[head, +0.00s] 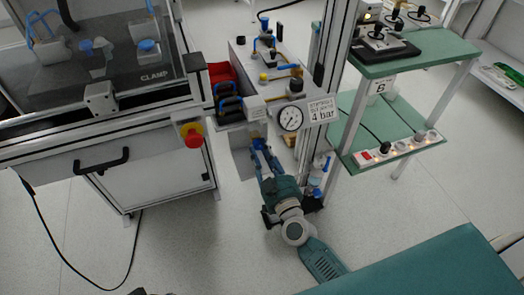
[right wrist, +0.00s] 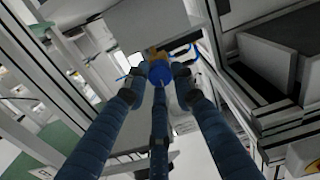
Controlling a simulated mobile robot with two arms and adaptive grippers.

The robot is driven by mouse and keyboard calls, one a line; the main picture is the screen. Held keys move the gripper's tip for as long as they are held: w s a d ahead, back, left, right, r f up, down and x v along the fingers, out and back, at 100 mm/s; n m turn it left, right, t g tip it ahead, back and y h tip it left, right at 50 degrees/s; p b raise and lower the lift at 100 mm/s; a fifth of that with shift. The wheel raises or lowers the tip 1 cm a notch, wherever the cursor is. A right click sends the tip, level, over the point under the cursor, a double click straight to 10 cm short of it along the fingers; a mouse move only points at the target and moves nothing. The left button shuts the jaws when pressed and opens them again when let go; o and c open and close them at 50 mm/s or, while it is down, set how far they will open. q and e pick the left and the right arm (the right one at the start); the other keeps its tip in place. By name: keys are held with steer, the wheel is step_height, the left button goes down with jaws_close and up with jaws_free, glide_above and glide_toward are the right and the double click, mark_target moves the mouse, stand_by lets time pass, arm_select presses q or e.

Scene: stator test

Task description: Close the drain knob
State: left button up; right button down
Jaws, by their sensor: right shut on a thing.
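The drain knob (right wrist: 160,73) is a small blue knob on a brass-coloured fitting below a grey box, seen between my fingertips in the right wrist view. My right gripper (head: 259,148) reaches up to it from below in the head view, under the pressure gauge (head: 290,118) marked 4 bar. The gripper's blue fingers (right wrist: 158,84) are shut on the knob from both sides, with a third finger below it. In the head view the fingers mostly hide the knob.
A red emergency knob on a yellow base (head: 193,136) sits to the left. A metal upright (head: 323,100) stands close on the right, with a green shelf (head: 390,135) holding a power strip beyond it. Open floor lies below left.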

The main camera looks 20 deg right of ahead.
steer(key=shift+m, duration=0.3)
steer(key=shift+f+m+p, duration=0.1)
steer(key=shift+m+p, duration=0.35)
steer(key=shift+m, duration=1.75)
steer(key=m, duration=0.2)
steer(key=shift+m+p, duration=0.3)
steer(key=shift+p, duration=0.05)
steer(key=shift+m, duration=0.9)
steer(key=m, duration=0.3)
steer(key=shift+a+f+m, duration=0.1)
steer(key=shift+m, duration=0.2)
steer(key=m, duration=0.3)
steer(key=shift+s, duration=0.1)
steer(key=shift+m, duration=0.3)
arm_select(q)
steer(key=f, duration=0.1)
steer(key=s+f, duration=0.1)
steer(key=f, duration=0.3)
steer(key=shift+s, duration=0.25)
